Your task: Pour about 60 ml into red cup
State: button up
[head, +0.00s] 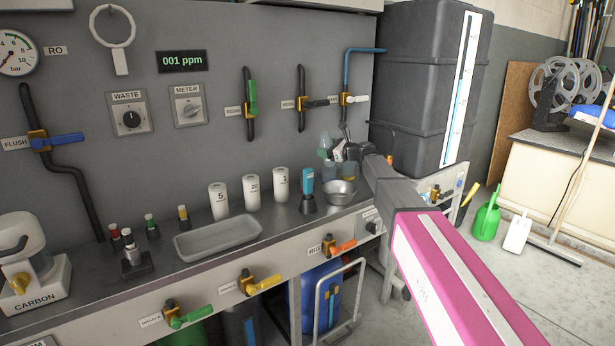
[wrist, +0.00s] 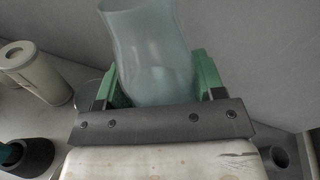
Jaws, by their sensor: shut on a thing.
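My gripper (head: 343,152) is at the far end of the counter, below the blue pipe. In the wrist view, the green fingers of my gripper (wrist: 155,78) are shut on a pale blue, translucent vessel (wrist: 148,50). The vessel widens toward its top and looks roughly upright; its lower part is hidden behind the gripper. In the head view it is small and partly hidden by my arm. I cannot make out a liquid level in it. No red cup can be made out in either view.
A metal bowl (head: 340,192), a blue-topped device in a dark stand (head: 308,188) and several white numbered canisters (head: 252,192) stand near my gripper. A grey tray (head: 218,238) lies farther left, beside small capped bottles (head: 151,228). The wall with valves (head: 250,92) is close behind.

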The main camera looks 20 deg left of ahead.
jog(key=n, duration=0.1)
jog(key=s+a+n+h, duration=0.1)
jog(key=n, duration=0.1)
jog(key=shift+s+f, duration=0.15)
jog(key=shift+f+n+t+h, duration=0.25)
jog(key=shift+n+h, duration=0.25)
jog(key=shift+n, duration=0.4)
jog(key=shift+w+d+f+n+t+h, duration=0.1)
jog(key=shift+w+f+n+t+h, duration=0.15)
jog(key=shift+n, duration=0.45)
jog(key=shift+w+d+f+n+t+h, duration=0.1)
jog(key=shift+f+n+t+h, duration=0.15)
jog(key=shift+n, duration=0.35)
jog(key=shift+f+n+t+h, duration=0.15)
jog(key=shift+n+h, duration=0.15)
jog(key=shift+n, duration=0.3)
jog(key=shift+s+a+f+n+h, duration=0.2)
jog(key=shift+s+a+n+h, duration=0.15)
jog(key=shift+n, duration=0.45)
jog(key=shift+w+d, duration=0.15)
jog(key=shift+w+d+p, duration=0.3)
jog(key=shift+w, duration=0.05)
jog(key=shift+f+t, duration=0.1)
jog(key=shift+t, duration=0.2)
jog(key=shift+n, duration=0.4)
